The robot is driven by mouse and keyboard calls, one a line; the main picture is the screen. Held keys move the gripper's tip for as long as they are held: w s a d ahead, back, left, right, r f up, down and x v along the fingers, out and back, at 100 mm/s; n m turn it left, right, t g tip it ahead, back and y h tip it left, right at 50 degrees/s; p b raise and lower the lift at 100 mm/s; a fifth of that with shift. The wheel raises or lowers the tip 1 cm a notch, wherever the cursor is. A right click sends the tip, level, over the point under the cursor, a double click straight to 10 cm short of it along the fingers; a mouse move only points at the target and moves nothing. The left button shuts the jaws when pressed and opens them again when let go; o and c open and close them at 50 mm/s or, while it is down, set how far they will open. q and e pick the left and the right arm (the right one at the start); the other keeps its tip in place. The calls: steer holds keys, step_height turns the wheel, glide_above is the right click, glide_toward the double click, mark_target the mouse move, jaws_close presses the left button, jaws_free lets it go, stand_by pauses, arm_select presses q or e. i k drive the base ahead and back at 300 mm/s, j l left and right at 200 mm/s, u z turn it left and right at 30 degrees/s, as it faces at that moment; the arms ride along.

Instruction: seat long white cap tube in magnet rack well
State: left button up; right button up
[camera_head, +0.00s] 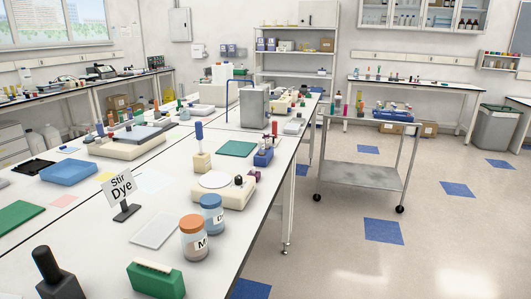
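Neither of my grippers is in view. I cannot pick out a long white cap tube with certainty; the tubes here are too small to tell. A small blue rack (263,158) with a few upright tubes stands near the right edge of the long bench, but I cannot tell whether it is the magnet rack. A green block (157,282) with a white strip along its top sits at the near edge of the view.
The white bench (120,262) also holds an orange-lidded jar (194,238), a blue-lidded jar (212,215), a "Stir Dye" sign (119,190) and a black-handled object (55,275). A metal cart (361,176) stands to the right, with open floor (340,260) around it.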

mark_target(274, 123)
steer(key=i+l, duration=0.15)
steer(key=l, duration=0.2)
steer(key=i+l, duration=0.2)
steer(key=i+l+u, duration=0.1)
steer(key=l, duration=0.35)
steer(key=i+l, duration=0.2)
steer(key=l, duration=0.15)
